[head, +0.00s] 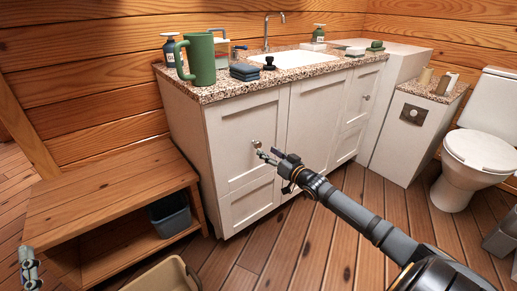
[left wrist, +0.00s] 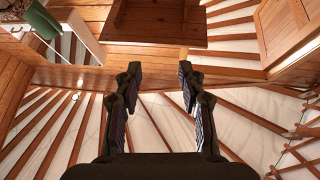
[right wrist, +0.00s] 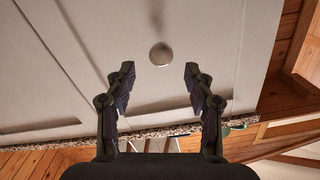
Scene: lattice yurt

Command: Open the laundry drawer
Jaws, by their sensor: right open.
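The white vanity cabinet (head: 190,128) has shut panelled fronts. The large left front (head: 238,135) carries a round knob (head: 256,143), and a lower front (head: 250,203) sits beneath it. Which one is the laundry drawer is not marked. My right gripper (head: 266,156) is open and empty, just in front of that knob. In the right wrist view the knob (right wrist: 161,54) lies beyond the two fingertips (right wrist: 159,70), about midway between them, with no visible contact. My left gripper (left wrist: 159,72) is open and empty; it shows at the head view's lower left edge (head: 30,268).
The granite counter (head: 215,93) bears a green mug (head: 200,58), dark folded cloths (head: 244,72), bottles and a sink (head: 300,59). A wooden bench (head: 110,190) with a dark bin (head: 169,215) stands left. A beige basket (head: 165,278) is on the floor. A toilet (head: 475,150) stands right.

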